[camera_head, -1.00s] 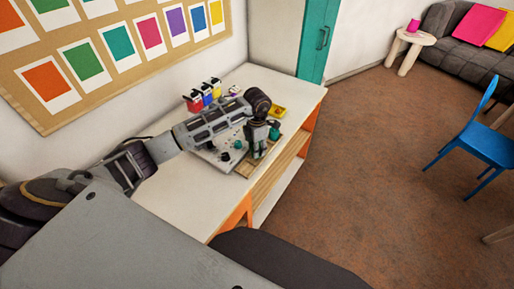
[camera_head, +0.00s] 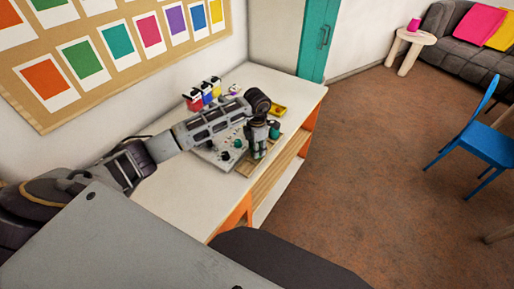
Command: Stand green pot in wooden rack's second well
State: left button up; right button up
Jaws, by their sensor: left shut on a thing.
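The wooden rack (camera_head: 245,170) lies near the front edge of the white table, partly covered by my left gripper. My left gripper (camera_head: 258,155) points down over the rack and is shut on the green pot, which its fingers mostly hide. I cannot tell which well is under it or whether the pot touches the rack. A teal-green round thing (camera_head: 275,131) shows just behind and right of the gripper. My right gripper is not in view.
A grey board (camera_head: 210,156) with small dark green pieces lies left of the rack. The near part of the white table (camera_head: 185,200) is clear.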

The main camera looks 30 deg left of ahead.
pick_arm(q)
jog(key=shift+f+b, duration=0.35)
jog(key=shift+f, duration=0.05)
dwell(0.8)
dwell(0.3)
jog(key=o, duration=1.2)
jog(key=o, duration=0.4)
jog(key=shift+r, duration=0.1)
jog(key=shift+r+p, duration=2)
jog(key=shift+r, duration=1.45)
